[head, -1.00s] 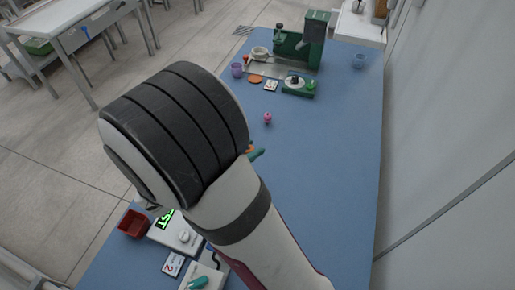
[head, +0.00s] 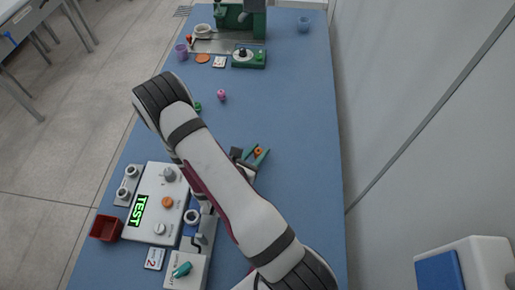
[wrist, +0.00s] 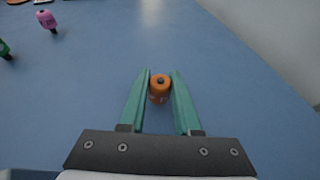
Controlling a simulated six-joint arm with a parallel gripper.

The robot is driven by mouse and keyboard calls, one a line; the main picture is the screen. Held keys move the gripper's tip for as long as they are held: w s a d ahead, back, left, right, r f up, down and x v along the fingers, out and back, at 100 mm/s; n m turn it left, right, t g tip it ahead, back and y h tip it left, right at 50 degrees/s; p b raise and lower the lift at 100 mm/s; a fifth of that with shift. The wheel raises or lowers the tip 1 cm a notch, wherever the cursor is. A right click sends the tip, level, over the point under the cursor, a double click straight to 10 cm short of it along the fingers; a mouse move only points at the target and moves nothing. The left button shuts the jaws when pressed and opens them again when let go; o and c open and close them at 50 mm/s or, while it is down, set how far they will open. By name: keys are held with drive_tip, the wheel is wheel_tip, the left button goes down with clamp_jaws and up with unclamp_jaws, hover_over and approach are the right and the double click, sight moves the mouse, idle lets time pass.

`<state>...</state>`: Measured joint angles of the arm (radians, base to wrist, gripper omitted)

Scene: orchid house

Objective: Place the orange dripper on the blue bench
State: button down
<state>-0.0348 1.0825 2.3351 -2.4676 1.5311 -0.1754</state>
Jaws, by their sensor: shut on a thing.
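In the head view the orange dripper (head: 258,152) shows between the fingers of my gripper (head: 260,154), over the middle of the blue bench (head: 295,120). I cannot tell whether its underside touches the bench. My fingers cover its sides.
A pink dripper (head: 221,95) and a green one (head: 197,107) stand on the bench farther back. A white device with a TEST display (head: 140,210) and a red bin (head: 106,229) are at front left. The bench right of my gripper is clear.

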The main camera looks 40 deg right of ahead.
drive_tip(key=shift+f, duration=0.1)
drive_tip(key=c, duration=0.6)
unclamp_jaws()
